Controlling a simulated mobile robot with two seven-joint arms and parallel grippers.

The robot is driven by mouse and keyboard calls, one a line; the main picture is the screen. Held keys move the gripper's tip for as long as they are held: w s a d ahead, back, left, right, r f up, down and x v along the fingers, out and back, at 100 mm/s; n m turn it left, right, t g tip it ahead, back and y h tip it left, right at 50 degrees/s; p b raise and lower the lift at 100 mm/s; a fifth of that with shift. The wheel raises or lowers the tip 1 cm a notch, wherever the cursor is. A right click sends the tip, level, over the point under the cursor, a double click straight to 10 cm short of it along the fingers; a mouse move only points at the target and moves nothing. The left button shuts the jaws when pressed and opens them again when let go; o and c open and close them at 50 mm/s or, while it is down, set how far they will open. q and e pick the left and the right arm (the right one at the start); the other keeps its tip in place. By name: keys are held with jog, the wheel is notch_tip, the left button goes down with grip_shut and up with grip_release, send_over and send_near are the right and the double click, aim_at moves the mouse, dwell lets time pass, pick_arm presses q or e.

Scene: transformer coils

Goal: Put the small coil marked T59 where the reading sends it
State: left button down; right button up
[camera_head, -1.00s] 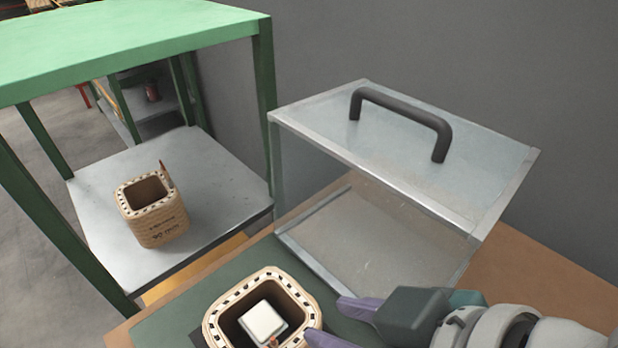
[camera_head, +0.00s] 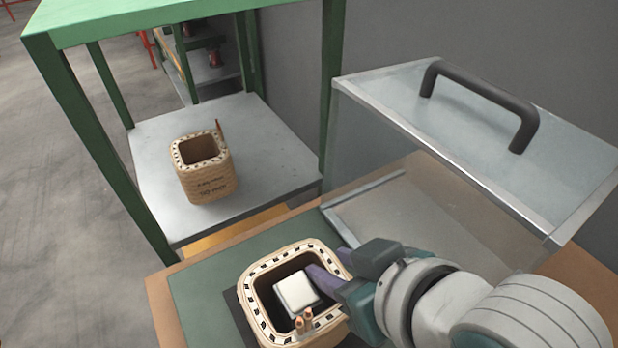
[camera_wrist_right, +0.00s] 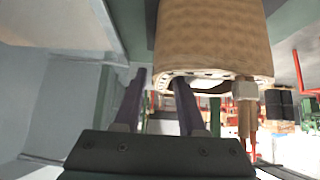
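A tan, woven-sided coil (camera_head: 255,318) with a pale dashed rim and two copper terminals stands at the front of the table. A white block (camera_head: 296,292) shows inside its opening. My right gripper (camera_head: 333,270) is at the coil's right rim, one purple finger inside the opening and the other outside, with the wall between them. The fingers look apart; the wrist view (camera_wrist_right: 160,80) shows a gap between them. A second, similar coil (camera_head: 208,180) stands on the grey shelf; its printed marking is too blurred to read. No T59 mark is legible. My left gripper is out of view.
A clear box with a metal frame and black handle (camera_head: 480,100) stands at the right, its near side seemingly open. A green frame (camera_head: 85,125) surrounds the grey shelf (camera_head: 255,150). The green mat (camera_head: 205,285) has free room left of the front coil.

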jog(key=shift+c, duration=0.2)
grip_shut()
jog(key=shift+w, duration=0.1)
dwell(1.1)
